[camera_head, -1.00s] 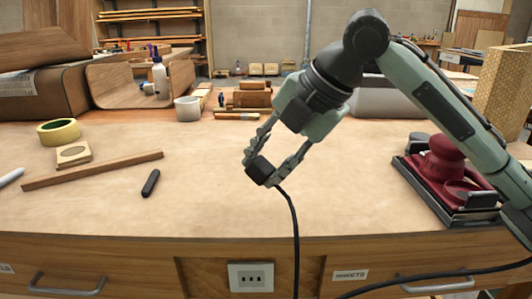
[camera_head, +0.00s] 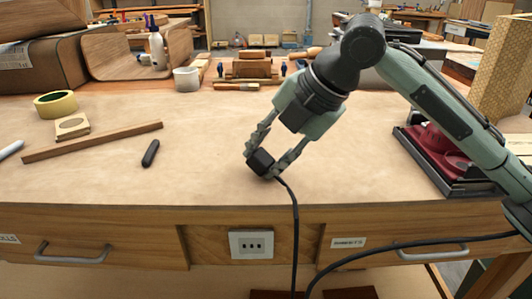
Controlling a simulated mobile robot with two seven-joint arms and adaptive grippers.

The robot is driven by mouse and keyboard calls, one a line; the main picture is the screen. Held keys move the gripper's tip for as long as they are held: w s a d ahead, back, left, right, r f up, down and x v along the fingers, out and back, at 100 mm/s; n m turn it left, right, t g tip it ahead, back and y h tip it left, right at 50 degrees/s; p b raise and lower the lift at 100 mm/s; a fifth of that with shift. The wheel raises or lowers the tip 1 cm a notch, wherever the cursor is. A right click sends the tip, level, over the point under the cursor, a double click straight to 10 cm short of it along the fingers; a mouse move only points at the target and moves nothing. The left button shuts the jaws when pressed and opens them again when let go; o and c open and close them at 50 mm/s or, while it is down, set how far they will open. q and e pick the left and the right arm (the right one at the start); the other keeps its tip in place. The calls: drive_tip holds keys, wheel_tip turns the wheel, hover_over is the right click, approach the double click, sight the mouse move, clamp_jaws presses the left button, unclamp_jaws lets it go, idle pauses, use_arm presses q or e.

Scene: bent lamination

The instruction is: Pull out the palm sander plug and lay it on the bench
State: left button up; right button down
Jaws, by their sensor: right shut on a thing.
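The black plug (camera_head: 261,162) is between the fingertips of my right gripper (camera_head: 264,163), which is shut on it. The plug appears over the front part of the bench top (camera_head: 210,140); whether it touches the wood I cannot tell. Its black cord (camera_head: 295,225) hangs down over the bench's front edge. The white wall socket (camera_head: 251,244) in the bench front is empty, its holes showing. My left gripper does not show.
A wooden strip (camera_head: 92,141), a black marker-like object (camera_head: 151,153) and a yellow tape roll (camera_head: 56,104) lie on the left. The middle of the bench is clear.

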drive_tip(key=shift+f, duration=0.2)
idle(0.5)
drive_tip(key=c, duration=1)
unclamp_jaws()
